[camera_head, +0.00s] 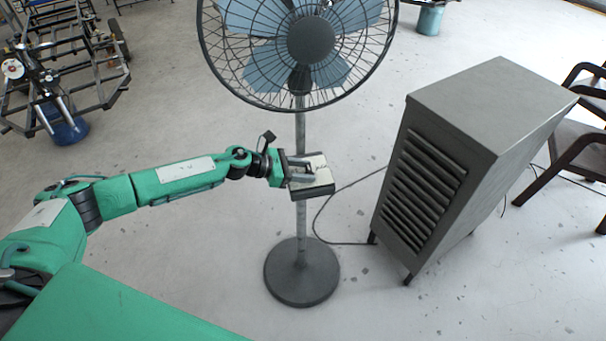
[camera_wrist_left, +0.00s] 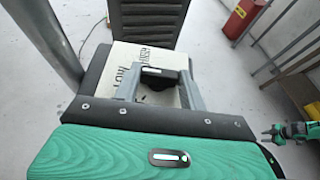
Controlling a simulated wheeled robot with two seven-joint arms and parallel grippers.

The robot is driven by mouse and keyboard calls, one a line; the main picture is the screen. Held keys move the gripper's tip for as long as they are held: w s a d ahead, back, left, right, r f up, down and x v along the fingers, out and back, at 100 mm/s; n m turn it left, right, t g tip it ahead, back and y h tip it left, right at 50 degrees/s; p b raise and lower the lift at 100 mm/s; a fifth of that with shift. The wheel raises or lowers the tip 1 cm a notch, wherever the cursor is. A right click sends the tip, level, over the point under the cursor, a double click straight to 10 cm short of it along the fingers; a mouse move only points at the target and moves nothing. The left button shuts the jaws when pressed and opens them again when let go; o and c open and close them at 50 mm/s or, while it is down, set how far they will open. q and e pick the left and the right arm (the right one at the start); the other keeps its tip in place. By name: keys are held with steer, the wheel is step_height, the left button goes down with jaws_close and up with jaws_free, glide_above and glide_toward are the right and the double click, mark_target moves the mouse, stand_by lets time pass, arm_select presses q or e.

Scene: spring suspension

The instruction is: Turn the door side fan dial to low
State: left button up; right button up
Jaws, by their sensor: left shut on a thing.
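The pedestal fan (camera_head: 311,41) stands upright in the middle of the head view, with its control box (camera_head: 322,188) on the pole below the cage. My left gripper (camera_head: 303,170) reaches in from the left over the box's light top face. In the left wrist view, the black dial (camera_wrist_left: 158,73) sits between the two grey fingers of my left gripper (camera_wrist_left: 160,88), which is shut on it. The words LOW and HIGH show on the box's pale face (camera_wrist_left: 124,62), but the dial's exact setting is not clear. My right gripper (camera_wrist_left: 270,136) shows small at the right edge; its jaw gap is unclear.
A grey louvred cabinet (camera_head: 470,130) stands to the right of the fan. The fan's round base (camera_head: 302,272) and a dark cable (camera_head: 318,215) lie on the floor. A metal frame cart (camera_head: 65,60) is at the far left and dark chairs (camera_head: 575,145) at the right.

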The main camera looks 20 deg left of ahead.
stand_by(0.3)
arm_select(q)
steer(key=o, duration=0.9)
steer(key=shift+o, duration=0.4)
steer(key=shift+s+a, duration=0.1)
steer(key=shift+a, duration=0.15)
steer(key=b+v, duration=0.4)
steer(key=v, duration=0.9)
steer(key=shift+r+b, duration=0.25)
steer(key=shift+b, duration=0.05)
